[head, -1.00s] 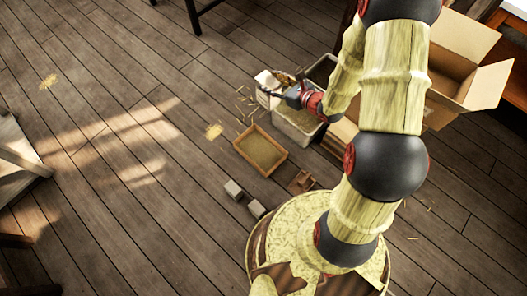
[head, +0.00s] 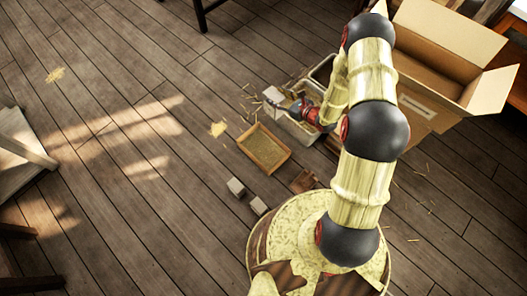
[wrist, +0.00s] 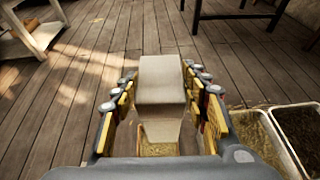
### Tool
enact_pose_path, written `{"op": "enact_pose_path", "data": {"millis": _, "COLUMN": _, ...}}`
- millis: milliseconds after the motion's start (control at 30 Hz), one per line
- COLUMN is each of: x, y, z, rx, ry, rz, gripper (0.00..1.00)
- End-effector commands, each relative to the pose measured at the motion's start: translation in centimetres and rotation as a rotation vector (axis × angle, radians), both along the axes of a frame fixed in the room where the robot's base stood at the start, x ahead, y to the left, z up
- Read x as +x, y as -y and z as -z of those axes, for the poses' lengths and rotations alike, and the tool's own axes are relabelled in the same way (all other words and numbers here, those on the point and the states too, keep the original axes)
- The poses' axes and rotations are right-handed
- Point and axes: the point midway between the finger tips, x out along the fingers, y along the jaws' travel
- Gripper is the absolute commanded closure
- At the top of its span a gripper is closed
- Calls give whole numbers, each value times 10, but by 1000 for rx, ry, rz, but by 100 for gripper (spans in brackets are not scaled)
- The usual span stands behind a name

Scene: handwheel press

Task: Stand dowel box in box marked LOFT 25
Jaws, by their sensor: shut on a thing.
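My gripper (wrist: 160,112) is shut on a pale, block-shaped box, seemingly the dowel box (wrist: 160,80), with its fingers along both sides. In the head view my gripper (head: 297,108) is low over the pale bins, with a pale box end (head: 272,96) at its left. A large open cardboard box (head: 420,82) with spread flaps stands at the upper right, behind my arm. A white label (head: 417,107) is on its front; its writing is too small to read, so I cannot tell if it says LOFT 25.
A shallow wooden tray (head: 285,157) of straw-coloured bits lies on the floor, with two small grey blocks (head: 236,186) nearby. Pale bins (wrist: 285,150) stand at the right in the wrist view. The plank floor at left is mostly clear.

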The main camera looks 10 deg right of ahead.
Motion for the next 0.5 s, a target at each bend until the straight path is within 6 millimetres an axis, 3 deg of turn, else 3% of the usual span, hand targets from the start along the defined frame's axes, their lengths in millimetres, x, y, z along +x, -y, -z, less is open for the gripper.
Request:
{"op": "enact_pose_path", "data": {"millis": 33, "x": -1, "y": 0, "z": 17, "rx": 2, "ry": -4, "rz": -2, "gripper": 100}}
{"op": "enact_pose_path", "data": {"millis": 267, "x": -7, "y": 1, "z": 85, "rx": 1, "ry": -3, "rz": -9, "gripper": 100}}
{"op": "enact_pose_path", "data": {"millis": 500, "x": -27, "y": -4, "z": 156, "rx": 2, "ry": -2, "rz": -15, "gripper": 100}}
